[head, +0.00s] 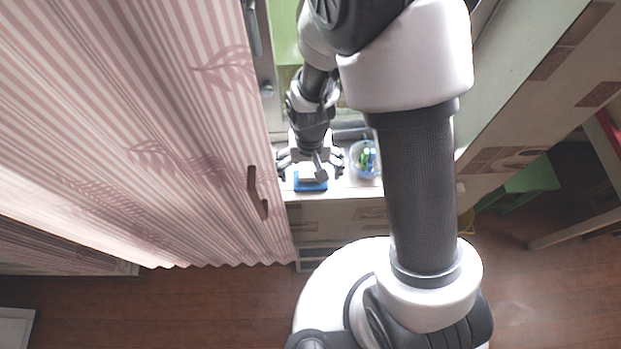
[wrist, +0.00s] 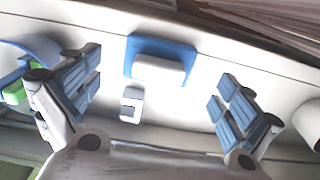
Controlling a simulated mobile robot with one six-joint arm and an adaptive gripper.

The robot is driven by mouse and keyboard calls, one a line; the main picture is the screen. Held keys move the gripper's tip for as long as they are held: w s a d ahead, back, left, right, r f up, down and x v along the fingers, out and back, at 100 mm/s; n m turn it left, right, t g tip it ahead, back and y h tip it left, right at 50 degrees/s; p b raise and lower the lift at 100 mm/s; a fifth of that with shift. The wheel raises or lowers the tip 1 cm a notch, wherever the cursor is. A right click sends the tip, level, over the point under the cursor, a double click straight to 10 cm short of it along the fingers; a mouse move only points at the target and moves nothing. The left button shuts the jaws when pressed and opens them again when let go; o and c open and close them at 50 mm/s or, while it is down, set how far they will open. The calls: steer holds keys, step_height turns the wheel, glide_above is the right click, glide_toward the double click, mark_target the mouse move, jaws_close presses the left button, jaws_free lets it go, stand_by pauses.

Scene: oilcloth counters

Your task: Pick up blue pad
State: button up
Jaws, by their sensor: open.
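The blue pad (wrist: 176,47) lies on the pale counter in the wrist view, with a white block-like part (wrist: 158,70) at its near side. I cannot tell whether that part belongs to the pad or rests on it. In the head view the blue pad (head: 311,187) shows near the counter's front edge, partly covered by my gripper (head: 311,165). My gripper also shows in the wrist view (wrist: 158,80), open and empty. Its fingers stand wide apart, one to each side of the pad, with no contact visible.
A clear round container (head: 364,160) with green and blue items stands right of my gripper. A small grey-white object (wrist: 131,104) lies near the pad. A pink striped surface (head: 150,120) with a dark handle (head: 257,192) rises close on the left.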

mark_target(310, 176)
step_height(310, 176, down, 4)
steer(key=shift+r+b, duration=0.1)
steer(key=shift+b, duration=0.35)
steer(key=shift+s, duration=0.1)
steer(key=shift+c, duration=0.3)
steer(key=c, duration=1)
steer(key=shift+r, duration=0.1)
step_height(310, 176, up, 20)
steer(key=p, duration=0.5)
